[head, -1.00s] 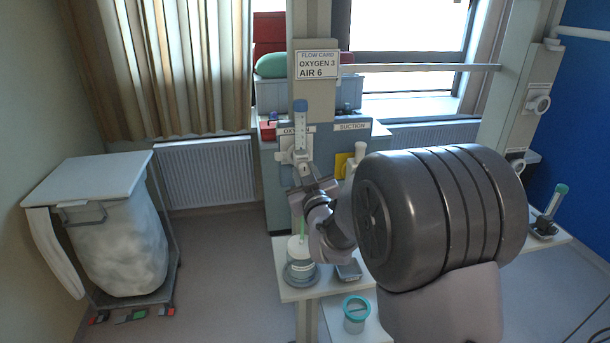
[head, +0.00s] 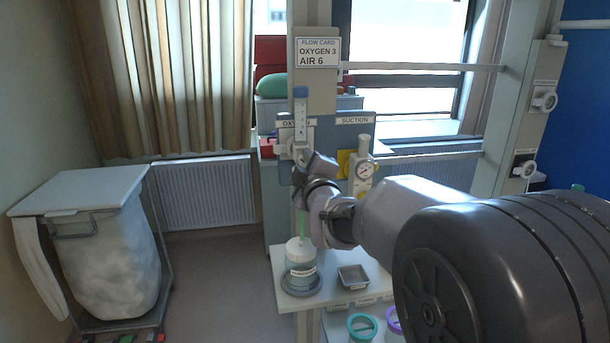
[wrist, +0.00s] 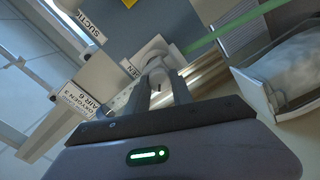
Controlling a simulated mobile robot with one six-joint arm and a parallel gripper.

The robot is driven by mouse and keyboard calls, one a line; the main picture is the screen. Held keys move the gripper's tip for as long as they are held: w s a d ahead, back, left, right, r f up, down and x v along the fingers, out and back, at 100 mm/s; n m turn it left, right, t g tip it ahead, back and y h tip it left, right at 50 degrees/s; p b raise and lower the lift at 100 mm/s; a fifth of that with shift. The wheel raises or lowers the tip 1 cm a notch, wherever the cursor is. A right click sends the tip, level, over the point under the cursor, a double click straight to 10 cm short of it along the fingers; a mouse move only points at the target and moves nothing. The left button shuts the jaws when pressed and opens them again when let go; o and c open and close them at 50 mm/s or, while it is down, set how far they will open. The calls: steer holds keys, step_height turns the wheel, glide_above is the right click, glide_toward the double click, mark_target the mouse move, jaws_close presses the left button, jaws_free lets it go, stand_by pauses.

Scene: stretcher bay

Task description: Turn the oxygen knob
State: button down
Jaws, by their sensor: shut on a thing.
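The oxygen flowmeter (head: 301,112), with a clear scale tube and blue top, is mounted on the panel beside the label "OXYGEN". Its pale knob, low on its front, is mostly hidden by my gripper in the head view. My gripper (head: 304,167) is at the flowmeter's lower part. In the wrist view my two fingers (wrist: 162,92) are shut on the pale oxygen knob (wrist: 157,70). The flow card (head: 318,52) above reads "OXYGEN 3, AIR 6".
A suction gauge (head: 362,170) is close right of my wrist. A humidifier bottle (head: 299,256) and a metal tray (head: 353,277) stand on the shelf below. More valves (head: 543,100) are on the right post.

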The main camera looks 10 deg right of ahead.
steer(key=shift+n+b, duration=0.7)
steer(key=shift+n, duration=0.3)
steer(key=c, duration=1.1)
jaws_free()
steer(key=shift+s, duration=0.1)
steer(key=s, duration=1.7)
steer(key=shift+s, duration=0.15)
